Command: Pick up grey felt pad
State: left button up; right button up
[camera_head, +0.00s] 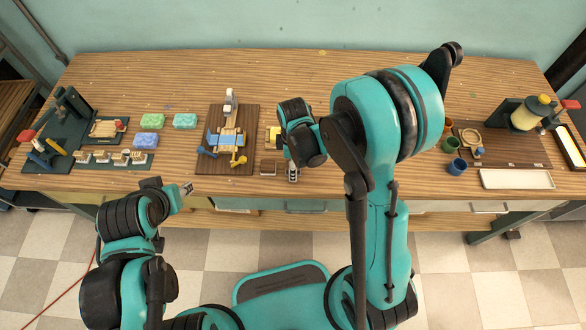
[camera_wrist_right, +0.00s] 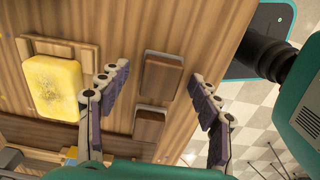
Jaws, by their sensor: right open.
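No plainly grey pad stands out. Two small brown blocks with pale grey edges lie on the table in the right wrist view, an upper one (camera_wrist_right: 162,76) and a lower one (camera_wrist_right: 149,124); I cannot tell whether either is the grey felt pad. A brown block also shows in the head view (camera_head: 268,168), near the table's front edge. My right gripper (camera_wrist_right: 160,76) is open and empty, its fingers on either side of the blocks and apart from them. In the head view my right arm hides part of this area. My left gripper (camera_head: 186,189) is off the table's front edge, jaw state unclear.
A yellow soap bar (camera_wrist_right: 53,86) lies in a wooden tray left of the right gripper. A dark board with a wooden device (camera_head: 227,140) stands left of the blocks. Green and blue soaps (camera_head: 152,121) lie further left. Cups (camera_head: 457,166) and a white tray (camera_head: 516,179) are at right.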

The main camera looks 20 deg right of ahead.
jog(key=c, duration=1.4)
jog(key=shift+o, duration=0.2)
jog(key=shift+r, duration=0.15)
notch_tip(320, 180, up, 5)
jog(key=shift+f+p, duration=0.2)
jog(key=shift+p, duration=0.9)
jog(key=s+d+r+p, duration=0.3)
jog(key=s+d+r, duration=0.3)
jog(key=s+d, duration=0.2)
jog(key=shift+s, duration=0.3)
jog(key=shift+r, duration=0.1)
